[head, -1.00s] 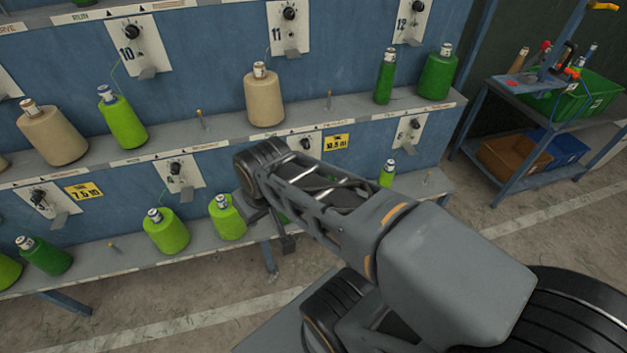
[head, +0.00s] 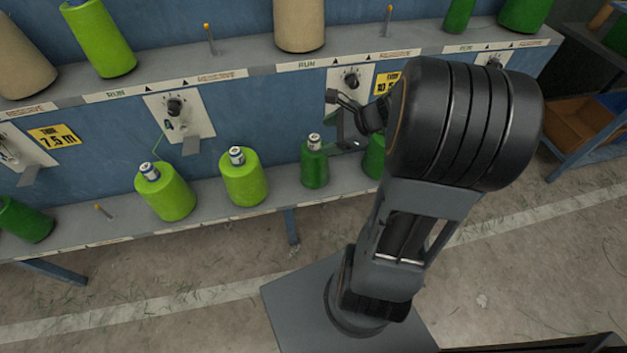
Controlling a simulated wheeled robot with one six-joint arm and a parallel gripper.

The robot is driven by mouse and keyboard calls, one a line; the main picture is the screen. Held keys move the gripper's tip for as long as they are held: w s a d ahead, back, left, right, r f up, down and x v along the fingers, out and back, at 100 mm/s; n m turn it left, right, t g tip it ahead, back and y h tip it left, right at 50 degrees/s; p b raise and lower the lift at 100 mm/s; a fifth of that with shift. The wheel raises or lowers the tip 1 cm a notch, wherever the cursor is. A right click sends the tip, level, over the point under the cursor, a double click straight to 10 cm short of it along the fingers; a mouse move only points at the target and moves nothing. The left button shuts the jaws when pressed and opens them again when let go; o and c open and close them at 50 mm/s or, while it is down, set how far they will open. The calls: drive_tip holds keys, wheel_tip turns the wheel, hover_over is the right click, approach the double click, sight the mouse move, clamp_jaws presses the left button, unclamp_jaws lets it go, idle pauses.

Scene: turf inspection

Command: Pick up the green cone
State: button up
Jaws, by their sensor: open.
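Several green cones of yarn stand on two shelves in the head view. On the lower shelf are two light green cones (head: 165,194) and (head: 243,179), a darker green cone (head: 314,168), and another dark green cone (head: 374,160) partly hidden behind my arm. A light green cone (head: 100,40) stands on the upper shelf. My gripper (head: 340,122) is open and empty, above and slightly right of the darker green cone. Which cone the task means cannot be told.
Beige cones (head: 299,22) and bare pegs (head: 210,38) stand on the upper shelf (head: 240,62), above the lower row. Dial plates (head: 178,114) line the blue panel. A cart with an orange bin (head: 577,128) stands at right.

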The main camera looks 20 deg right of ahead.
sight(318, 138)
drive_tip(key=w+d+f+m+t+b, duration=0.2)
drive_tip(key=d+f+m+t+b, duration=0.2)
drive_tip(key=d+f+m, duration=0.35)
drive_tip(key=shift+h, duration=0.3)
drive_tip(key=shift+b+x, duration=2.55)
drive_tip(key=shift+x, duration=4.3)
drive_tip(key=shift+r, duration=0.1)
clamp_jaws()
